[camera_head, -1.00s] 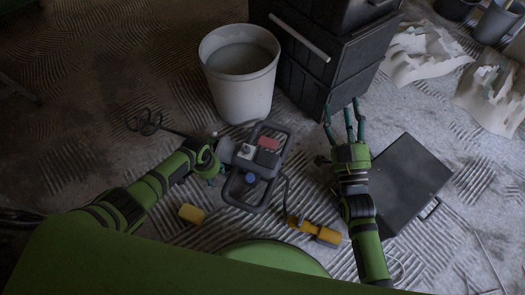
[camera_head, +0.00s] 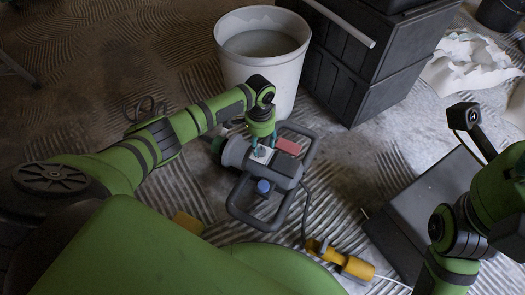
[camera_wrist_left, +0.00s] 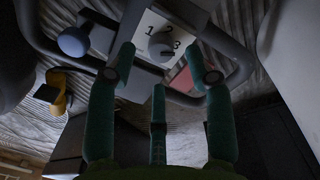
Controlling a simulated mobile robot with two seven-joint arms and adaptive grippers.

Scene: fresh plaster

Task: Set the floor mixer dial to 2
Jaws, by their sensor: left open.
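The floor mixer (camera_head: 283,172) lies on the floor in the head view, a grey body inside a dark tubular frame. Its dial (camera_wrist_left: 160,48) is a grey round knob on a white plate marked 1, 2 and 3, seen in the left wrist view; I cannot tell which number it points to. A blue knob (camera_wrist_left: 73,41) sits beside the plate, and it also shows in the head view (camera_head: 264,187). My left gripper (camera_head: 262,143) is open above the dial plate, its fingers (camera_wrist_left: 160,78) spread around the knob's near side, apparently apart from it. My right gripper's fingers are out of view.
A white bucket (camera_head: 262,75) stands behind the mixer, next to black stacked cases (camera_head: 350,75). A dark flat case (camera_head: 420,200) lies at right. A yellow tool (camera_head: 340,262) and a cable lie in front. White torn bags (camera_head: 470,62) lie at back right.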

